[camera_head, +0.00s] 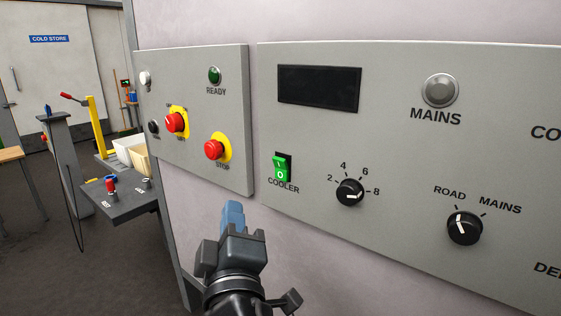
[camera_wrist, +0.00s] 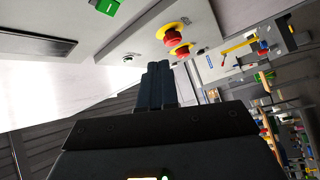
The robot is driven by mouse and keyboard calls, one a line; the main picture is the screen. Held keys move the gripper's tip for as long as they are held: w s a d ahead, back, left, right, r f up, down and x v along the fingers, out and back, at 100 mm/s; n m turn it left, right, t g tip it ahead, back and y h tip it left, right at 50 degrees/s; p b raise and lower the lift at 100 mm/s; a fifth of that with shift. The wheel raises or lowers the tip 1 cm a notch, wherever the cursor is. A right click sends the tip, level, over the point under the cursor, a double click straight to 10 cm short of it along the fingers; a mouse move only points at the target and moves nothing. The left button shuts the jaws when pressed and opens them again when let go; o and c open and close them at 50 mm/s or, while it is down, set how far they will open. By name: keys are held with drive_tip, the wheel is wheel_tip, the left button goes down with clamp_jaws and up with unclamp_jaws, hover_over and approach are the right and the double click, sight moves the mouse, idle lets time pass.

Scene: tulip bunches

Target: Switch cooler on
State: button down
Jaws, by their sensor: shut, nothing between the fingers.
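The cooler switch (camera_head: 281,169) is a green rocker marked I and O, set in a black frame on the large grey panel, above the label COOLER. It also shows in the wrist view (camera_wrist: 107,6) at the top edge. Which side of the rocker is pressed in, I cannot tell for sure. My gripper (camera_head: 233,213) is shut and empty, its blue fingertips below and left of the switch, apart from it. In the wrist view the dark fingers (camera_wrist: 158,72) lie together and point toward the panels.
The large panel (camera_head: 400,90) also carries a dark display (camera_head: 319,87), a numbered knob (camera_head: 350,193), a ROAD/MAINS knob (camera_head: 464,227) and a MAINS lamp (camera_head: 440,90). A smaller panel (camera_head: 235,130) at left holds a red STOP button (camera_head: 214,150), another red control (camera_head: 175,122) and a green READY lamp (camera_head: 215,75).

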sight(281, 168)
idle(0.3)
drive_tip(key=w+d+r+p, duration=0.3)
drive_tip(key=w+d+p, duration=0.2)
drive_tip(key=w, duration=0.1)
drive_tip(key=shift+w+r+p, duration=0.2)
drive_tip(key=shift+p, duration=0.2)
idle(2.0)
drive_tip(key=shift+w+d+r, duration=0.15)
drive_tip(key=shift+w+d, duration=0.1)
drive_tip(key=shift+w, duration=0.05)
drive_tip(key=shift+w+d+r+p, duration=0.15)
drive_tip(key=shift+w+d+p, duration=0.1)
drive_tip(key=shift+p, duration=0.2)
idle(0.6)
drive_tip(key=shift+s+a, duration=0.1)
idle(0.3)
drive_tip(key=shift+s+a+f+b, duration=0.4)
drive_tip(key=shift+s+b, duration=0.1)
drive_tip(key=shift+b, duration=0.15)
